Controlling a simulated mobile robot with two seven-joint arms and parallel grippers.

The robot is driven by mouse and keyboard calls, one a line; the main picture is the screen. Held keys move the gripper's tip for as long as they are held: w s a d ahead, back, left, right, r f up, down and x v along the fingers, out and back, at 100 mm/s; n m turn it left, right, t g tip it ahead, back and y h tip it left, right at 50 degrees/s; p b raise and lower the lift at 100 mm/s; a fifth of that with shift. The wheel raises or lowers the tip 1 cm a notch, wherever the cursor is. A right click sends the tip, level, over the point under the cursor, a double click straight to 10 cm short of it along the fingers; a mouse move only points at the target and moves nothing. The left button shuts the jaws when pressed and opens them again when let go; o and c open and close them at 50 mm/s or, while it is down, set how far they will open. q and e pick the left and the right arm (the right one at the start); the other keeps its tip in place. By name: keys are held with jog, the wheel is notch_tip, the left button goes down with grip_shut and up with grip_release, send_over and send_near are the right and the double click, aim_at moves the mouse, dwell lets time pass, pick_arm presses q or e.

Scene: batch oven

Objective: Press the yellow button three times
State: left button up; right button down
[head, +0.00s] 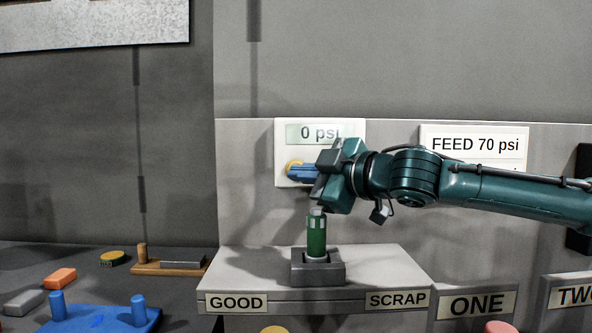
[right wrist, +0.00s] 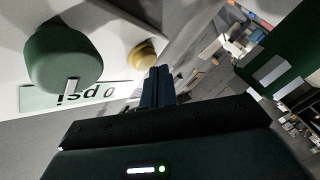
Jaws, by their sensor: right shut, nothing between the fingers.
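The yellow button (head: 292,167) is on a white panel (head: 284,136) whose display reads "0 psi". It also shows in the right wrist view (right wrist: 143,54), just beyond my fingertips. My right gripper (head: 296,173) comes in from the right, with its blue fingers shut and empty. Its fingertips (right wrist: 160,70) are right at the button; I cannot tell whether they touch it. The gripper body hides part of the panel in the head view. A round green knob (right wrist: 64,58) stands beside the button in the right wrist view. My left gripper is not in view.
Below my right gripper, a green cylinder (head: 316,236) stands upright in a grey holder (head: 318,272) on a GOOD/SCRAP box (head: 240,272). A "FEED 70 psi" sign (head: 475,145) is behind my right arm. A blue pegged tray (head: 95,320) and an orange block (head: 60,278) lie lower left.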

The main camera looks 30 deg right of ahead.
jog(key=shift+w+d, duration=0.25)
jog(key=shift+w, duration=0.2)
dwell(0.7)
dwell(0.4)
jog(key=shift+s+a, duration=0.35)
jog(key=shift+s, duration=0.45)
jog(key=shift+s+a+b, duration=0.1)
jog(key=shift+s+a, duration=0.25)
jog(key=shift+s, duration=0.4)
jog(key=shift+s+a+b, duration=0.15)
jog(key=shift+s+a, duration=0.25)
jog(key=shift+s, duration=0.35)
jog(key=shift+s+a+b, duration=0.1)
jog(key=shift+s+a, duration=0.25)
jog(key=shift+s, duration=0.4)
dwell(0.8)
